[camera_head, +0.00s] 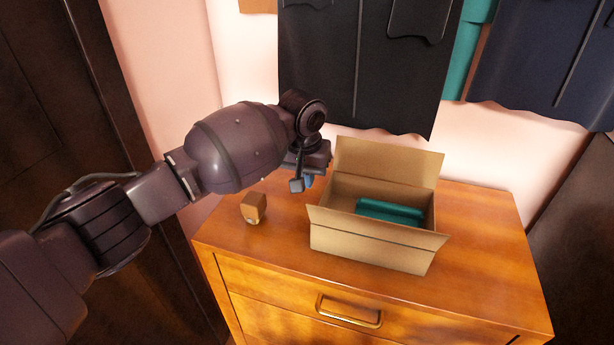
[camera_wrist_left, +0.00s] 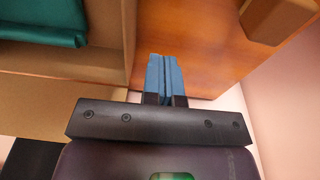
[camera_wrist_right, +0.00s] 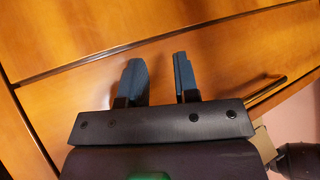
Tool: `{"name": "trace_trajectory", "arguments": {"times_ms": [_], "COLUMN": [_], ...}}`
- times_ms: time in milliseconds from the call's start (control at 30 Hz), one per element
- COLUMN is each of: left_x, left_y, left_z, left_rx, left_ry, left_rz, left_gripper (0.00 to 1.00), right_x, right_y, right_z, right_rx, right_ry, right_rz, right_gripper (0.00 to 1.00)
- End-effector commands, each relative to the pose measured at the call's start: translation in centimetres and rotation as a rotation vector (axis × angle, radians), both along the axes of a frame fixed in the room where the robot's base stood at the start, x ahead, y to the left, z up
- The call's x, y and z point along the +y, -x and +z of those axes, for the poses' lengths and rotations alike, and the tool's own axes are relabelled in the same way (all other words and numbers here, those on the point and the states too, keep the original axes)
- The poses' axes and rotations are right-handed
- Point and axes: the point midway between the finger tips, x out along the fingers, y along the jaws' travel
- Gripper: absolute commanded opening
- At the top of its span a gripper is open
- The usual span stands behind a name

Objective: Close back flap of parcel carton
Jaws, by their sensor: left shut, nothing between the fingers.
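The parcel carton (camera_head: 370,248) stands on the wooden dresser with its top open. Its back flap (camera_head: 388,162) stands up, leaning slightly back, and its front flap (camera_head: 375,229) slants outward. A folded teal garment (camera_head: 390,210) lies inside and shows in the left wrist view (camera_wrist_left: 45,20). My left gripper (camera_head: 308,181) is just left of the carton, near its back left corner, with blue fingers together and empty; they also show in the left wrist view (camera_wrist_left: 164,70). My right gripper (camera_wrist_right: 160,78) is open and empty in front of the drawer fronts, outside the head view.
A small brown box (camera_head: 254,208) sits on the dresser (camera_head: 475,245) left of the carton. Dark clothing (camera_head: 365,70) hangs on the wall just behind the carton. The dresser top is clear right of the carton. A brass handle (camera_head: 349,312) sticks out in front.

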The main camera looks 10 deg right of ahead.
Motion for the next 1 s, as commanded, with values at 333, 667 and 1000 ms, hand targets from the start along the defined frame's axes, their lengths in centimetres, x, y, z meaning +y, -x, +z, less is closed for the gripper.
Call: {"name": "trace_trajectory", "arguments": {"times_ms": [333, 667, 1000], "left_x": [0.0, 0.1, 0.2], "left_y": [0.0, 0.2, 0.3], "left_z": [0.0, -0.4, -0.9], "left_rx": [-0.005, -0.053, -0.094], "left_ry": [0.003, 0.031, 0.057], "left_rz": [0.0, 0.0, 0.0], "left_gripper": [0.0, 0.0, 0.0], "right_x": [0.7, 0.7, 0.6], "right_y": [-1.7, -1.6, -1.5], "right_z": [2.5, 3.1, 3.7], "right_rx": [-0.093, -0.097, -0.099], "right_ry": [0.287, 0.29, 0.288], "right_rz": [0.184, 0.181, 0.177], "right_gripper": [0.29, 0.29, 0.29]}}
